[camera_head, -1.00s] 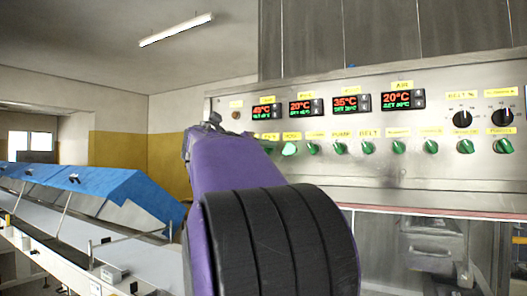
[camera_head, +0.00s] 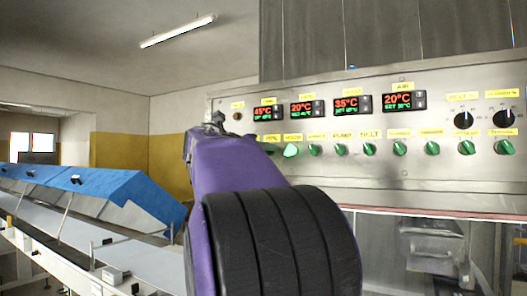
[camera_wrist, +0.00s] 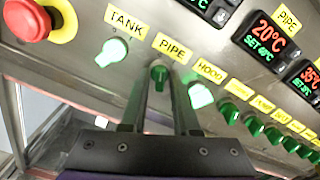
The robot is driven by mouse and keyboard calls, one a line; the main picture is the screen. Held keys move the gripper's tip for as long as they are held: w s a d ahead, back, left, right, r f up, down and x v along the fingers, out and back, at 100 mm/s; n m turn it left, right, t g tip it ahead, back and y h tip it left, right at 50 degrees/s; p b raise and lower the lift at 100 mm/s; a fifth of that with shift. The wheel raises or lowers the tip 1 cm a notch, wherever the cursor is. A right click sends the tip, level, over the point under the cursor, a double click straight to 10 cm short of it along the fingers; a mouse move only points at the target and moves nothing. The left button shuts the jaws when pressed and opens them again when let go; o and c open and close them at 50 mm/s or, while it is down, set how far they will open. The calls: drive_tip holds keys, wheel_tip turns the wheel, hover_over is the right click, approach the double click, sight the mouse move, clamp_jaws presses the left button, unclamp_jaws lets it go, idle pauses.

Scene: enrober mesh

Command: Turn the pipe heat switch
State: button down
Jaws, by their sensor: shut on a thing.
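The pipe heat switch (camera_wrist: 158,73) is a dark green knob under the yellow PIPE label in the wrist view. My gripper (camera_wrist: 161,76) reaches up to it, with one finger on each side, and is shut on the knob. The knob looks unlit, and its exact angle is hard to tell. In the head view the pipe switch (camera_head: 269,149) shows beside my purple arm, which hides the gripper.
The TANK knob (camera_wrist: 113,50) and HOOD knob (camera_wrist: 201,96) glow bright green on either side. A red emergency button (camera_wrist: 28,19) sits at upper left. More knobs run right along the steel panel (camera_head: 440,185). A blue-covered conveyor (camera_head: 110,185) stands left.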

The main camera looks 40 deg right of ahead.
drive_tip(key=m+b, duration=0.2)
drive_tip(key=m, duration=0.8)
drive_tip(key=shift+s+m, duration=0.1)
drive_tip(key=shift+m, duration=0.3)
idle(0.3)
drive_tip(key=c, duration=0.9)
unclamp_jaws()
